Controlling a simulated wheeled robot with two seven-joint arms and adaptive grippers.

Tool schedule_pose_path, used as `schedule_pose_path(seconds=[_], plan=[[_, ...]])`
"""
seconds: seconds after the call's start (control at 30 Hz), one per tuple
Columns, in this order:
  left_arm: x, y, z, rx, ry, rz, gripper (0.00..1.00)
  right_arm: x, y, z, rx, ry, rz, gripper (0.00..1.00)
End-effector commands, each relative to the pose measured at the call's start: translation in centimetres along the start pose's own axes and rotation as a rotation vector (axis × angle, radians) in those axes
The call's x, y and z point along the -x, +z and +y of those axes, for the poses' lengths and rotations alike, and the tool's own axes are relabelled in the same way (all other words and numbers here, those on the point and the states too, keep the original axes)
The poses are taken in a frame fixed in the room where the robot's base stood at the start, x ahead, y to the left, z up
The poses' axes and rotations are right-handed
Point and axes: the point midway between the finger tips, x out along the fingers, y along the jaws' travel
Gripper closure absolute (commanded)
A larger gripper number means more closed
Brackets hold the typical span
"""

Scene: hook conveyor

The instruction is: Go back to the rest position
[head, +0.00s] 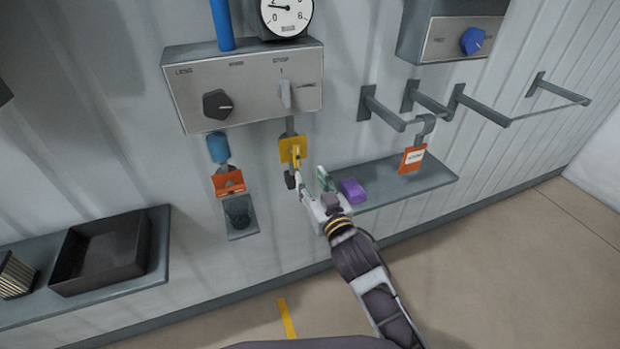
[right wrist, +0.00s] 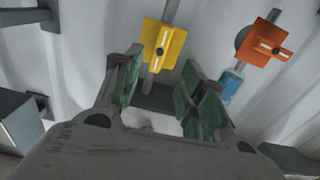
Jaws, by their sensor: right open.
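My right gripper (head: 312,185) is in front of the wall in the head view, just below and to the right of a yellow plate with a handle (head: 292,150). The gripper is open, with nothing between its green-padded fingers (right wrist: 165,95) in the right wrist view. The yellow plate (right wrist: 163,42) is ahead of the fingertips there and looks apart from them. An orange plate with a handle (head: 229,182) is to the left in the head view; it also shows at the upper right of the right wrist view (right wrist: 265,47). My left gripper is not in view.
A grey control box (head: 250,98) with a black knob and a gauge is above. A shelf (head: 425,180) at the right bears a purple block (head: 353,190). Wall hooks (head: 480,105) stick out above it, one bearing an orange tag (head: 412,159). A black tray (head: 105,252) stands at the left.

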Motion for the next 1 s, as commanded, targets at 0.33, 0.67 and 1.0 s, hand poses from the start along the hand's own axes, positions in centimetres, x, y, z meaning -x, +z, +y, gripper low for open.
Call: schedule_pose_path(seconds=[0.33, 0.67, 1.0], plan=[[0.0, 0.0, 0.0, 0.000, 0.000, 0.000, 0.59, 0.2, 0.0, 0.0, 0.001, 0.000, 0.000, 0.59], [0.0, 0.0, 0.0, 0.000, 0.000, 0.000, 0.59, 0.2, 0.2, 0.1, 0.000, 0.003, -0.007, 0.59], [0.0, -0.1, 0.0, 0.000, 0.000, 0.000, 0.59, 2.3, 4.9, 3.5, -0.014, 0.078, -0.202, 0.59]])
